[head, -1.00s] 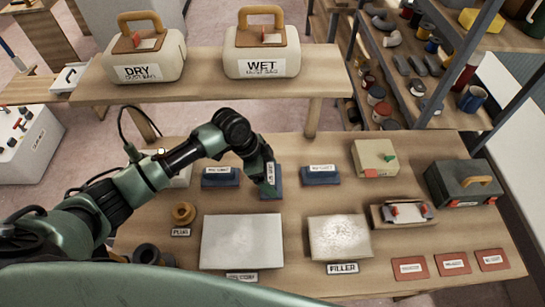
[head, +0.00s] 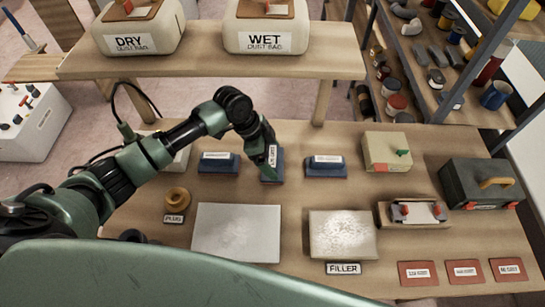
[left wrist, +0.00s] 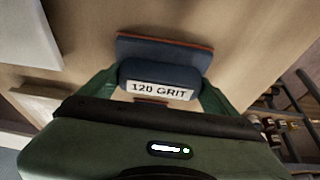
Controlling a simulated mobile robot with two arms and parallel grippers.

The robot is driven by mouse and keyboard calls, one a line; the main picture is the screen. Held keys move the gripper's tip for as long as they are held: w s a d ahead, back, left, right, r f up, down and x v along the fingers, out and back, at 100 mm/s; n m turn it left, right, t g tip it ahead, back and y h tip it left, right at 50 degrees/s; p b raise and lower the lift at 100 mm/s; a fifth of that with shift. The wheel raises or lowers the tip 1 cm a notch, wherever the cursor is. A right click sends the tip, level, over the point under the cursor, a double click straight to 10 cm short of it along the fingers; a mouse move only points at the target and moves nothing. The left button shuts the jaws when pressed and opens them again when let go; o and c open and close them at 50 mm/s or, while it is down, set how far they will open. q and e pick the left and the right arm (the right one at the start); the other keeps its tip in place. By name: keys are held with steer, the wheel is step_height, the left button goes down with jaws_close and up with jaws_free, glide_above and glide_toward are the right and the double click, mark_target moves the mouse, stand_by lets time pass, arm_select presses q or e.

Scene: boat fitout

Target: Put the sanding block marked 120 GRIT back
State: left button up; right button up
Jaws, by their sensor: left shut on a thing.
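The blue sanding block (head: 271,179) is in the middle of a row of three on the bench. In the left wrist view its label reads 120 GRIT on the block (left wrist: 162,75), and a reddish layer edges its base. My left gripper (head: 267,162) reaches it from above and is shut on it, one finger at each side of the grip in the left wrist view. The block looks level with its neighbours; I cannot tell whether it touches the bench. My right gripper is not in view.
Similar blue blocks stand left (head: 219,164) and right (head: 326,168). A white board (head: 236,232), a filler board (head: 343,236), a plug (head: 178,197), a beige box (head: 387,152) and a dark case (head: 480,184) surround them. A raised shelf (head: 210,66) holds the DRY and WET bags behind.

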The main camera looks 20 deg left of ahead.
mark_target(230, 155)
arm_select(q)
steer(key=o, duration=0.9)
steer(key=shift+s+a+f, duration=0.1)
steer(key=shift+a+f, duration=0.05)
steer(key=shift+o, duration=0.7)
steer(key=shift+r, duration=0.5)
steer(key=shift+s+a+r+b, duration=0.2)
steer(key=shift+a+r+b, duration=0.35)
steer(key=shift+a+r, duration=0.35)
steer(key=s+a+b, duration=0.1)
steer(key=a, duration=0.2)
steer(key=s+a+b, duration=0.1)
steer(key=a, duration=0.2)
steer(key=s+a+b, duration=0.1)
steer(key=a, duration=0.2)
steer(key=shift+a, duration=0.35)
steer(key=shift+s+a+r, duration=0.1)
steer(key=shift+a+r, duration=0.05)
steer(key=shift+a, duration=0.3)
